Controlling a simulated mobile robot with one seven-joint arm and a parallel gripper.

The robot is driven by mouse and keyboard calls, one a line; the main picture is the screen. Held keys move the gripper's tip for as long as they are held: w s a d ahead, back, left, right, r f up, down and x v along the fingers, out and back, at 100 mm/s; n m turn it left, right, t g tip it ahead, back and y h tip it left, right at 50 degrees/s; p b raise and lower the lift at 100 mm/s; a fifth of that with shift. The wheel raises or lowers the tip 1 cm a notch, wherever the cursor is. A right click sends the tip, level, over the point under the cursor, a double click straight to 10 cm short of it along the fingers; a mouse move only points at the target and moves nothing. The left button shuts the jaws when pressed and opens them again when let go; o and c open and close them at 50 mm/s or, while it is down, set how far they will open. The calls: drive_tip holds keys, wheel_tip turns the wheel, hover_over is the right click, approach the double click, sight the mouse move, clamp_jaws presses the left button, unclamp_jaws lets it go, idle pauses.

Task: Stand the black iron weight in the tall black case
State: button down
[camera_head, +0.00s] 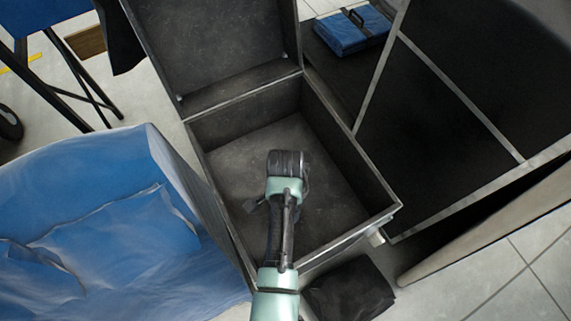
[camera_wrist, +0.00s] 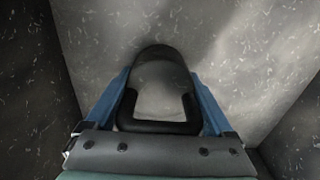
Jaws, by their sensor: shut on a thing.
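The tall black case (camera_head: 346,142) stands open in the middle of the head view, with a scuffed dark grey inside and metal edges. My arm reaches down into its opening, and my gripper is hidden there beneath the wrist. In the wrist view my gripper (camera_wrist: 159,88) has its two blue fingers on either side of the black iron weight (camera_wrist: 157,127) and is shut on it. The weight shows a rounded black loop with a flat bar. Scuffed grey case surfaces lie around it. Whether the weight touches the floor I cannot tell.
The case's raised lid (camera_head: 220,40) stands at the back. A blue-lined container (camera_head: 90,190) is at left, and a large black panelled case (camera_head: 440,110) at right. A blue bag (camera_head: 347,33) lies behind. A dark cloth-like bundle (camera_head: 350,289) lies in front.

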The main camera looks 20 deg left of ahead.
drive_tip(key=shift+w, duration=0.15)
unclamp_jaws()
wheel_tip(320, 180, up, 12)
drive_tip(key=p, duration=0.3)
drive_tip(key=shift+r+p, duration=0.1)
drive_tip(key=shift+p, duration=0.25)
